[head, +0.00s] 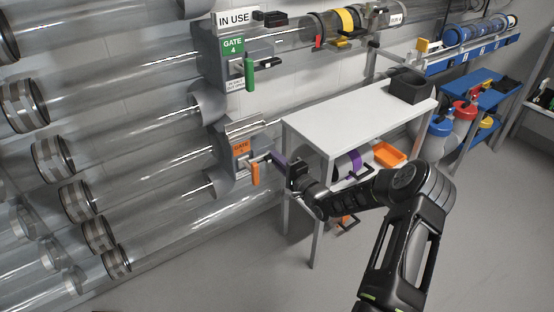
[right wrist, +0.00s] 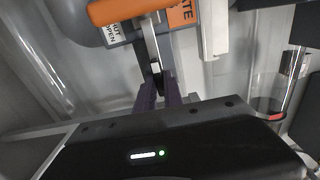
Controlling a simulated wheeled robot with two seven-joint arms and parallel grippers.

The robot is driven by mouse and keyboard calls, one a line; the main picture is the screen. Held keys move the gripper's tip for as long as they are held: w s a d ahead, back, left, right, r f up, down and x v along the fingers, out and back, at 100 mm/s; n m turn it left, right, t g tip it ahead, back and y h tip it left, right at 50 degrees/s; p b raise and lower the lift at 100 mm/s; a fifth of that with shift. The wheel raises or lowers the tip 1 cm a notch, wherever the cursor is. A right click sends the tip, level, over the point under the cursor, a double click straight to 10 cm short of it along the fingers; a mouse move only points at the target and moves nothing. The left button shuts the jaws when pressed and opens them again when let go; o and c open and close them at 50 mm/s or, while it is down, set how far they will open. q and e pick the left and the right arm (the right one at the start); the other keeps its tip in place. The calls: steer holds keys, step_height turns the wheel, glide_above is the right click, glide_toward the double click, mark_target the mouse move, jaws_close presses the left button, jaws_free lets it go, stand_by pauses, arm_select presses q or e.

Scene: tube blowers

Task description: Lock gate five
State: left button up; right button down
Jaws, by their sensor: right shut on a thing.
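Gate five is a grey housing on the tube wall with an orange label (head: 241,150), left of the white table; its number is hard to read. Its lever has an orange grip (head: 255,175) that hangs down in the head view. In the right wrist view, the orange grip (right wrist: 125,10) lies across the top, beside the orange label (right wrist: 183,14). My right gripper (head: 270,158) reaches in from the right. Its purple fingers (right wrist: 159,92) are shut on the metal part of the lever (right wrist: 153,55). My left gripper is not in view.
Gate four (head: 233,47), with a green handle (head: 249,72), sits above under an "IN USE" sign (head: 233,19). A white table (head: 350,112) with a black bin (head: 410,86) stands close by my right arm. An orange tray (head: 389,155) is on its lower shelf. Floor at front is clear.

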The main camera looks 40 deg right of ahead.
steer(key=c, duration=1.5)
jaws_free()
steer(key=shift+o, duration=0.2)
steer(key=s+p, duration=0.1)
steer(key=s, duration=0.6)
steer(key=shift+s+p, duration=0.35)
steer(key=shift+s, duration=0.05)
steer(key=shift+a, duration=0.1)
